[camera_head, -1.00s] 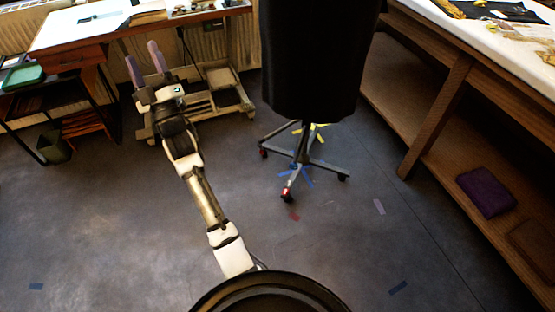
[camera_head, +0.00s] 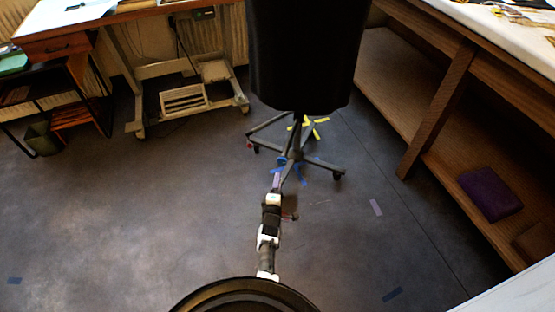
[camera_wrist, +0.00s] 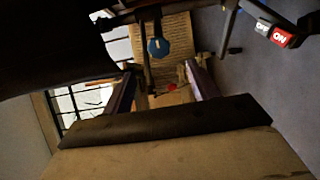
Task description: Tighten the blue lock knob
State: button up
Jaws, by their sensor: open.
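The blue lock knob (camera_wrist: 158,48) shows in the wrist view as a faceted blue knob with a pale mark, beside the dark pole of the wheeled stand. In the head view, a small blue spot low on the stand (camera_head: 282,160) looks like it. My gripper (camera_head: 277,181) is low in front of the stand. In the wrist view the purple fingers of my gripper (camera_wrist: 159,69) are apart, with nothing held between them. The knob appears beyond the fingertips, between them sideways and slightly higher in the picture. The exact distance cannot be told.
A black garment (camera_head: 303,55) hangs over the stand. One caster has a red tab marked "ON" (camera_wrist: 283,37). Blue and yellow tape (camera_head: 308,128) marks the floor. A wooden table with a shelf (camera_head: 440,110) stands at right. The floor at left is open.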

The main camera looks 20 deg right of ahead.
aim_at(281, 162)
jog(key=b+x, duration=0.9)
jog(key=x, duration=0.3)
jog(key=shift+f, duration=0.1)
jog(key=shift+w+d+r+b, duration=0.1)
jog(key=shift+w+d+b, duration=0.05)
jog(key=shift+w+b, duration=0.15)
jog(key=shift+w+d+r+b, duration=0.1)
jog(key=shift+w+d+b, duration=0.05)
jog(key=shift+w, duration=0.25)
jog(key=shift+c, duration=0.5)
jog(key=c, duration=0.9)
jog(key=m+b, duration=0.3)
jog(key=shift+f+m, duration=0.15)
jog(key=shift+m, duration=0.15)
jog(key=shift+m+t+h+b, duration=0.4)
jog(key=shift+m+b, duration=0.65)
jog(key=shift+m, duration=1.05)
jog(key=shift+r, duration=0.2)
